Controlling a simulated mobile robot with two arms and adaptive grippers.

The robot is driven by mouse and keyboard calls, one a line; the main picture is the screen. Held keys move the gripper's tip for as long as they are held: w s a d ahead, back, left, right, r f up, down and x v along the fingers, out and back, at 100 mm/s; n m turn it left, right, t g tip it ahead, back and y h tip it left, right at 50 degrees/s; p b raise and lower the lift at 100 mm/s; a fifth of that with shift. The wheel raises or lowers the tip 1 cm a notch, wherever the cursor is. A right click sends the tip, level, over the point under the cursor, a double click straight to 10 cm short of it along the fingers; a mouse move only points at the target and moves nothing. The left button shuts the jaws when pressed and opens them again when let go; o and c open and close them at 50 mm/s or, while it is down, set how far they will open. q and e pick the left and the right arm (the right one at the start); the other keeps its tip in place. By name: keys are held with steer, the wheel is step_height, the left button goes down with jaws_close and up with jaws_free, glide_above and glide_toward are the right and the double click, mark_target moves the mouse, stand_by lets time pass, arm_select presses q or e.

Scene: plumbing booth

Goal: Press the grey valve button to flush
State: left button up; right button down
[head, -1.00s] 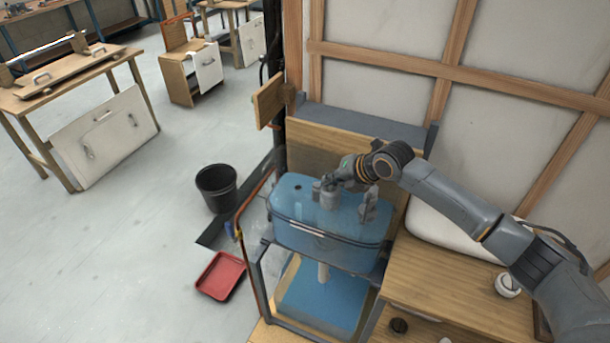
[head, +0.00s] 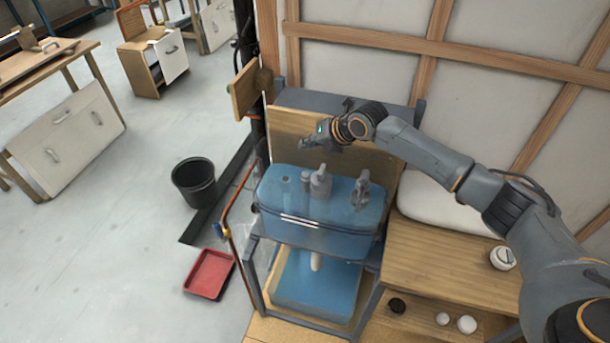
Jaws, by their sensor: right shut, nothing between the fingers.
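The blue see-through cistern (head: 318,238) stands on a grey frame in the middle of the head view. The grey valve (head: 320,182) rises at the middle of the cistern, with its button at the top. A second grey fitting (head: 360,190) stands to its right inside the tank. My right gripper (head: 303,143) is shut and empty. It hangs above and behind the valve, apart from it, in front of the wooden back board. My left gripper is not in view.
A black bucket (head: 194,182) and a red tray (head: 209,273) are on the floor to the left. A copper pipe (head: 236,205) runs beside the cistern's left side. A wooden counter (head: 445,265) with small round parts is at the right.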

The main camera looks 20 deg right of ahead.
mark_target(308, 176)
step_height(308, 176, down, 4)
steer(key=shift+s+r+b, duration=0.1)
steer(key=shift+b, duration=1.1)
step_height(308, 176, down, 3)
steer(key=shift+f+b, duration=0.15)
steer(key=shift+b, duration=1)
steer(key=shift+f, duration=0.3)
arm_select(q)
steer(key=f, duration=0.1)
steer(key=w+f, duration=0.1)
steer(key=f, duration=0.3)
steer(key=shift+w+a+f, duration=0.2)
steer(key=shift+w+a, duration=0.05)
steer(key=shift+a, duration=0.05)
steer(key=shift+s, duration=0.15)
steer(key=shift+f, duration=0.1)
arm_select(e)
steer(key=shift+f, duration=0.1)
arm_select(q)
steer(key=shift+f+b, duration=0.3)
steer(key=shift+b, duration=0.25)
arm_select(e)
steer(key=shift+f, duration=0.3)
